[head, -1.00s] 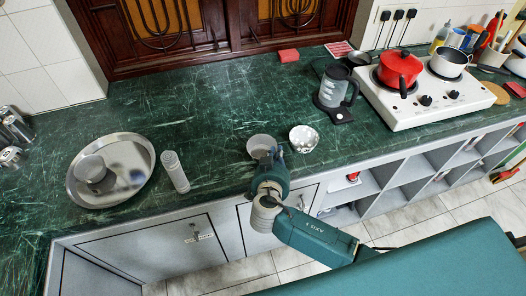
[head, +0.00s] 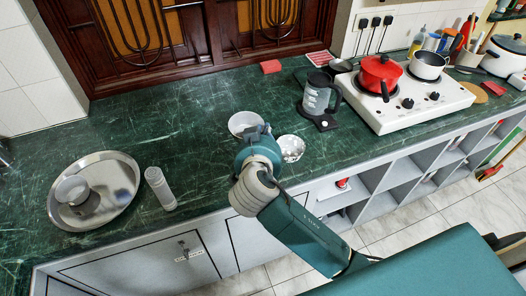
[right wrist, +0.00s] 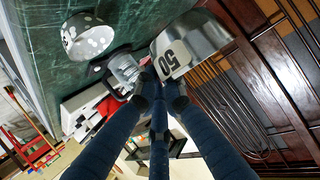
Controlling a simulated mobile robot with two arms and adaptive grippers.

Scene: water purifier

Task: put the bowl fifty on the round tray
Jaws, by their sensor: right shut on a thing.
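The bowl fifty (head: 244,122), a light metal bowl, is at my right gripper (head: 255,133) in the head view. In the right wrist view its "50" label shows on its side (right wrist: 186,40), and my right gripper (right wrist: 160,92) is shut on its rim. The bowl appears raised above the counter; the exact height cannot be told. The round tray (head: 119,182) is a shiny metal disc on the counter at the left, with another bowl (head: 72,190) on its left part. My left gripper is not in view.
A speckled bowl (head: 291,148) stands just right of my right gripper. A clear cylinder (head: 160,188) stands beside the tray's right edge. A kettle (head: 319,96) and a stove (head: 414,102) with a red pot (head: 380,75) are to the right. The tray's right part is bare.

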